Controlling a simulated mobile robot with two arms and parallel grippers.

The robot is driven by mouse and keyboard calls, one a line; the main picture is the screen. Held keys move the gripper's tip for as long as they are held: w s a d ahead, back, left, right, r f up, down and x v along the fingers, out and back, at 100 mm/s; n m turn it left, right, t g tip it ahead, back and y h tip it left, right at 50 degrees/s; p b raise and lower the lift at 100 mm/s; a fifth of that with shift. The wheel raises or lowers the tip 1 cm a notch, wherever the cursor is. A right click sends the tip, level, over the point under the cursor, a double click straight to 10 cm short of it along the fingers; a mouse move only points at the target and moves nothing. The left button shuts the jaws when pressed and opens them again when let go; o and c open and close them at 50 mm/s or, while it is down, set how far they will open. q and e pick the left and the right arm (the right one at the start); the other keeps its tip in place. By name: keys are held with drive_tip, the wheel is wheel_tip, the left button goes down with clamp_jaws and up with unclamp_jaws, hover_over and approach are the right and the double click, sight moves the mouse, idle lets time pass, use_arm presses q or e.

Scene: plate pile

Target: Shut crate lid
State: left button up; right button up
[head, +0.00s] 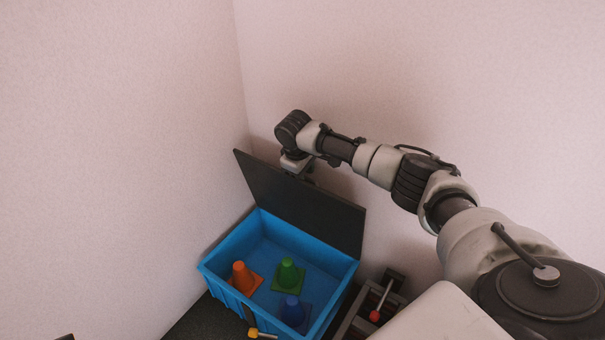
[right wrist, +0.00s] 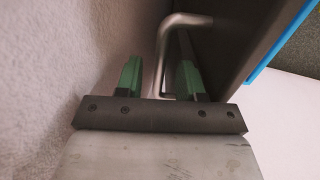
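The blue crate (head: 213,268) stands low in the corner with its dark lid (head: 305,207) raised and tilted up at the back. Neither finger clearly presses on the handle. My left gripper cannot be made out.
Inside the crate are an orange cone (head: 240,276), a green cone (head: 287,272) and a blue cone (head: 293,311). A red-knobbed lever (head: 376,314) stands right of the crate. A yellow-ended part (head: 256,333) is at its front. Walls are close behind and left.

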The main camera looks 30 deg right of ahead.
clamp_jaws()
idle(0.3)
